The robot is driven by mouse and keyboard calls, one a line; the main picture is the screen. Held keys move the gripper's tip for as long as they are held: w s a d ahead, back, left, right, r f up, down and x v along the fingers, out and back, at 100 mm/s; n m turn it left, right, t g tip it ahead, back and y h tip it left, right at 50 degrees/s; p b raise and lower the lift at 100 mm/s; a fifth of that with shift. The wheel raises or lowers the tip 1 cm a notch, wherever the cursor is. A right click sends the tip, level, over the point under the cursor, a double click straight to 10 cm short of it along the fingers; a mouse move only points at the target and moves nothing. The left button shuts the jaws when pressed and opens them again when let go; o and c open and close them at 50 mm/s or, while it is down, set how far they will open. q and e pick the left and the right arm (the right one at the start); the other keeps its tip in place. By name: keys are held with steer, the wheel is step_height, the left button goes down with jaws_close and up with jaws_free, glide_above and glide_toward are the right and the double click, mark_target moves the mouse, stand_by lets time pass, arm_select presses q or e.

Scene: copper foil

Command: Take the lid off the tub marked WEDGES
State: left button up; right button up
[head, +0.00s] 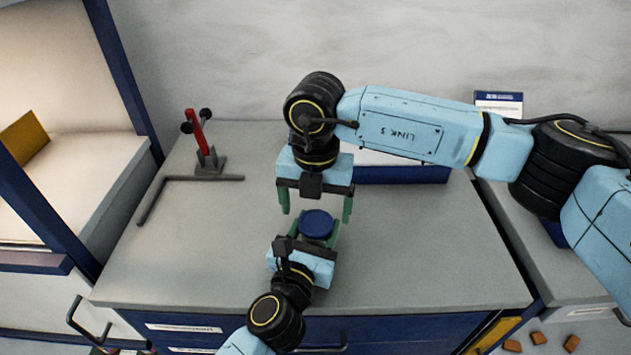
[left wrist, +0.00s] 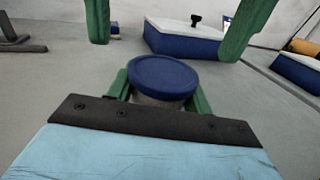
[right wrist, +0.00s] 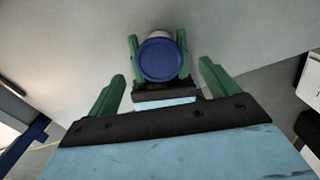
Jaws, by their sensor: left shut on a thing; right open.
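The tub (left wrist: 158,100) has a round dark blue lid (head: 317,224) on top. The lid also shows in the left wrist view (left wrist: 163,77) and in the right wrist view (right wrist: 160,60). No marking on the tub can be read. My left gripper (head: 306,232) is shut on the tub, with a green finger on each side below the lid. My right gripper (head: 316,207) is open and empty. Its green fingers are spread on the far side of the tub, apart from the lid. Most of the tub's body is hidden by the lid and my left gripper.
A blue box with a white top (left wrist: 185,38) stands behind. Brown blocks (head: 538,338) lie at lower right. The worktop's right half is clear.

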mark_target(316, 223)
steer(key=shift+f, duration=1.2)
steer(key=c, duration=1.2)
steer(key=shift+r, duration=0.1)
steer(key=shift+r, duration=0.2)
steer(key=shift+r, duration=0.9)
steer(key=shift+r, duration=2.05)
arm_select(q)
steer(key=o, duration=1.5)
